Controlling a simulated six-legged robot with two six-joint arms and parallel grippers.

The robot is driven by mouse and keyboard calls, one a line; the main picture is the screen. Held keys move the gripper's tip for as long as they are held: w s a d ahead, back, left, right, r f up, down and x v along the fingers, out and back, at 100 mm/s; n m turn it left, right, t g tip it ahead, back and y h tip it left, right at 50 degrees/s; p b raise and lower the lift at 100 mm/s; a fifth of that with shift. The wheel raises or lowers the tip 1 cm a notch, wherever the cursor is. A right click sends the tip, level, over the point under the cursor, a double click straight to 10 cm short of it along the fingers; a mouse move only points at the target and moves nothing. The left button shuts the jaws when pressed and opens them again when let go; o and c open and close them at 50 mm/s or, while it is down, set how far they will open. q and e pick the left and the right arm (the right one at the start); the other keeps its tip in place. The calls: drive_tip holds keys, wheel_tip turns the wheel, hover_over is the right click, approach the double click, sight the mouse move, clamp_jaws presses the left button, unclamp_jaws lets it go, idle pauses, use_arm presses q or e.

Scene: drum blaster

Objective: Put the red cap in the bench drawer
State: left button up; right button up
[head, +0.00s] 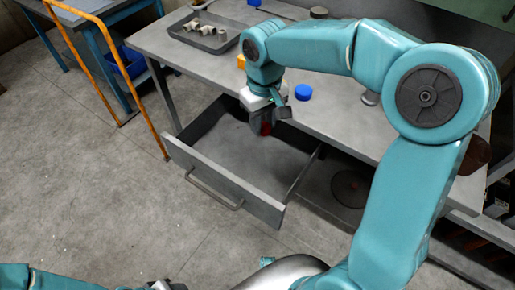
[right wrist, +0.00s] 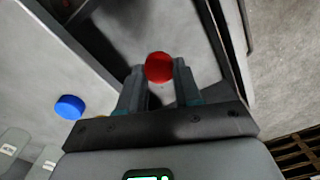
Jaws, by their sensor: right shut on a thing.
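The bench drawer (head: 225,165) is pulled out, and its visible floor is bare. My right gripper (head: 268,124) is over the back part of the drawer, near the bench's front edge.
On the bench top (head: 335,115) are a blue cap (head: 303,92), a yellow-orange item (head: 241,62) partly behind my arm, and a grey tray (head: 205,35) with several metal parts. An orange rail (head: 102,75) stands left of the drawer. The floor before the drawer is clear.

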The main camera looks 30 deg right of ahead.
drive_tip(key=b, duration=0.3)
hover_over(262, 171)
wheel_tip(262, 171, down, 16)
drive_tip(key=shift+s+r, duration=0.1)
drive_tip(key=shift+r, duration=0.05)
wheel_tip(262, 171, down, 4)
drive_tip(key=shift+b, duration=0.55)
drive_tip(key=shift+f, duration=0.25)
drive_tip(key=shift+f, duration=0.2)
drive_tip(key=o, duration=1)
drive_tip(key=shift+r, duration=0.1)
drive_tip(key=shift+r, duration=0.1)
